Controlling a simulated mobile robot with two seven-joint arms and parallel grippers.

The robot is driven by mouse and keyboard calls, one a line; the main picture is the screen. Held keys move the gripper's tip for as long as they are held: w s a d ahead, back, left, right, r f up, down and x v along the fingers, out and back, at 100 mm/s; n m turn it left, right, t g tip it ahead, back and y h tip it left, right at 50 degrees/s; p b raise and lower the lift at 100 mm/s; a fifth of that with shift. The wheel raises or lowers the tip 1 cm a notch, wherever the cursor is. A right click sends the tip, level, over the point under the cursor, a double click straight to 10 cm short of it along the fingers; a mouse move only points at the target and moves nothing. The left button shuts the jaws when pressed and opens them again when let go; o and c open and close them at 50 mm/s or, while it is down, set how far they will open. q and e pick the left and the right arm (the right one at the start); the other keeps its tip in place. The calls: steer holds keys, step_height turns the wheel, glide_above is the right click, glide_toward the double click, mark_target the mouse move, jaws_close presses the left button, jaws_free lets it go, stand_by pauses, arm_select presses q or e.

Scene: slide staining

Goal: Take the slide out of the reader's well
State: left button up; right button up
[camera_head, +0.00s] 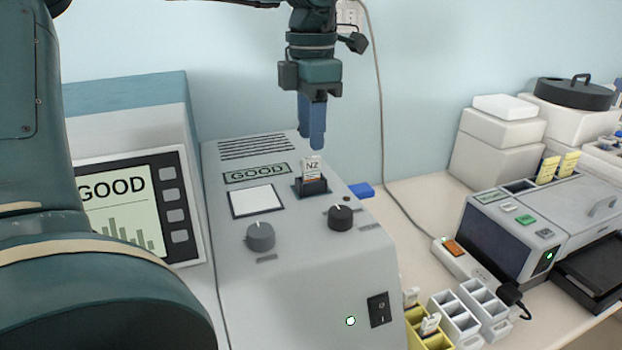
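The slide (312,165), with a white label reading "NZ", stands upright in the dark well (299,190) on top of the grey reader (285,276). Its lower part is hidden in the well. The reader's small plate reads "GOOD". My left gripper (313,144) points down from above, with its blue fingertips just over the slide's top edge. The fingers overlap from this side, so the gap between them is hidden. I see no clear contact with the slide. My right gripper is not in view.
A monitor (130,207) reading "GOOD" stands left of the reader. Yellow (428,343) and white racks (457,318) stand at the reader's front right. A larger machine (510,235) and white boxes (494,155) fill the right side. A cable runs down the wall.

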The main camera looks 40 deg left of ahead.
mark_target(311, 157)
arm_select(q)
steer(key=f, duration=0.2)
steer(key=f+p, duration=0.1)
steer(key=f, duration=0.3)
steer(key=shift+w+a+f+p, duration=0.25)
steer(key=shift+p, duration=0.05)
jaws_close()
